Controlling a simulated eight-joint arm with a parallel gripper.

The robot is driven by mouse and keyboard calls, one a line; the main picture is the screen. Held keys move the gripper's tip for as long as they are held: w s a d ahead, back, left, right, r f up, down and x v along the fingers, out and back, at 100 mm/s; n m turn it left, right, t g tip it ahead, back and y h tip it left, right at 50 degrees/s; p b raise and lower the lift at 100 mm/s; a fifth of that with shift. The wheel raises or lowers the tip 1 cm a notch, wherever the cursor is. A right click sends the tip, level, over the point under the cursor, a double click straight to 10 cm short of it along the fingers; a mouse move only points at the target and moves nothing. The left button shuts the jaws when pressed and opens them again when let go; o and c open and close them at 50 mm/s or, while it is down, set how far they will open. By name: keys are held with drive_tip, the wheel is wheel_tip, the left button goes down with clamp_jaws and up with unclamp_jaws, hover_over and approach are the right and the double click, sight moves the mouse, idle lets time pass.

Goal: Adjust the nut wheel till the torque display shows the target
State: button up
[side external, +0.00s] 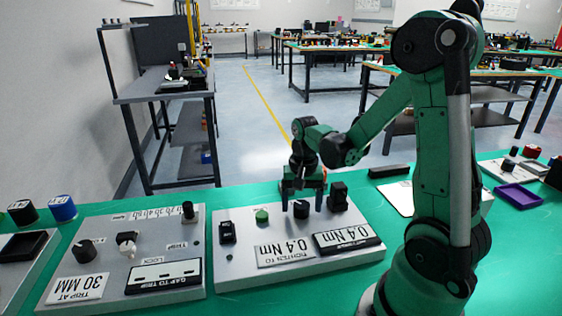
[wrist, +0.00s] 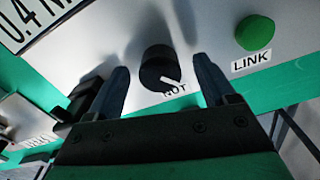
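The nut wheel, a black knob with a white pointer line, shows in the wrist view (wrist: 157,66) above a partly covered label. It also shows in the side view (side external: 301,210). My gripper (side external: 302,200) is over the panel, its fingers pointing down at the wheel. In the wrist view my gripper (wrist: 161,68) is open, one finger on each side of the wheel with visible gaps. The torque display (side external: 348,237), in a black frame, reads 0.4 Nm. The target plate (side external: 285,253) reads TIGHTEN TO 0.4 Nm. Both appear upside down in the side view.
A green button (side external: 262,216), labelled LINK in the wrist view (wrist: 254,33), sits beside the wheel. Black blocks stand on the panel at left (side external: 228,232) and right (side external: 338,197). Another panel (side external: 125,300) with TRIP controls lies to the left on the green table.

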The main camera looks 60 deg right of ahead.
sight(302, 205)
drive_tip(key=shift+r, duration=0.1)
drive_tip(key=shift+r, duration=2.7)
drive_tip(key=a+r+n+t, duration=0.2)
drive_tip(key=a+n+t, duration=0.1)
drive_tip(key=a+n, duration=0.3)
drive_tip(key=w+a+r+n+t, duration=0.1)
drive_tip(key=a+n+t, duration=0.3)
drive_tip(key=a, duration=0.4)
drive_tip(key=shift+r+n, duration=0.65)
drive_tip(key=shift+n, duration=0.25)
